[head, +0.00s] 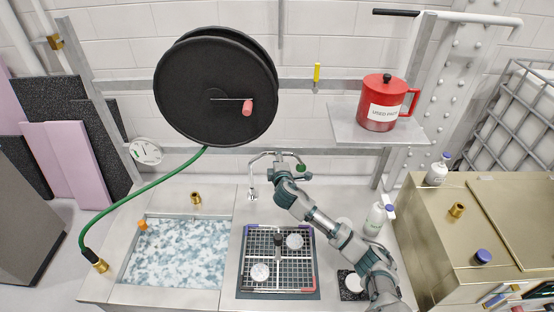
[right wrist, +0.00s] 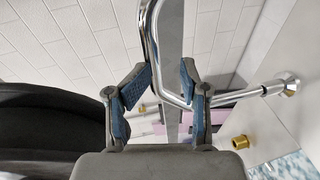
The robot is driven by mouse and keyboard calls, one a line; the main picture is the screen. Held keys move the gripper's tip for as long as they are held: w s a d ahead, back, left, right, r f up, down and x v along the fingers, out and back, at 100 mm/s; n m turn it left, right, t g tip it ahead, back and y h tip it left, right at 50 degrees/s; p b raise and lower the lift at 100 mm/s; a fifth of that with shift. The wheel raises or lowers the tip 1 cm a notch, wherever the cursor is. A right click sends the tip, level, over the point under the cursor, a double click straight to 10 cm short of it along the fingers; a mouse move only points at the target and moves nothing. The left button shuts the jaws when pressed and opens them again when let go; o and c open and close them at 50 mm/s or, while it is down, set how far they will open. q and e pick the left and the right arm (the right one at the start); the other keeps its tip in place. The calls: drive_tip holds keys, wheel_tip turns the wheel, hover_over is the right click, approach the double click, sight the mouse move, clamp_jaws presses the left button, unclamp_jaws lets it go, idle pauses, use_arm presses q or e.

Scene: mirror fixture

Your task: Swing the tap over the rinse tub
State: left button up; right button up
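My right gripper (head: 281,162) is at the tap. In the right wrist view, the chrome tap pipe (right wrist: 152,35) passes between the two blue-padded fingers of the gripper (right wrist: 168,80), which stand apart. I cannot tell whether a finger touches the pipe. The left basin (head: 124,273) holds bluish-white foamy liquid. Neither basin shows a label. My left gripper is not in view.
A black hose reel (head: 205,85) with a green hose (head: 135,190) hangs at the back left. A red lidded pot (head: 385,100) stands on a wall shelf. A brass fitting (head: 196,198) stands behind the left basin. A white bottle (head: 376,220) stands right of my right arm.

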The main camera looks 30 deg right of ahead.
use_arm(q)
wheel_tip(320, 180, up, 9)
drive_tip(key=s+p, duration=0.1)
drive_tip(key=p, duration=0.8)
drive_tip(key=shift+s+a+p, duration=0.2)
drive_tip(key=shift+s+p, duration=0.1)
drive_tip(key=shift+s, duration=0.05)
use_arm(e)
drive_tip(key=s+d+v, duration=0.1)
drive_tip(key=d+v, duration=0.1)
drive_tip(key=v, duration=0.7)
drive_tip(key=d+v, duration=0.2)
drive_tip(key=v, duration=0.8)
drive_tip(key=shift+s+d+r, duration=0.15)
drive_tip(key=shift+s+r, duration=0.1)
drive_tip(key=shift+s, duration=0.3)
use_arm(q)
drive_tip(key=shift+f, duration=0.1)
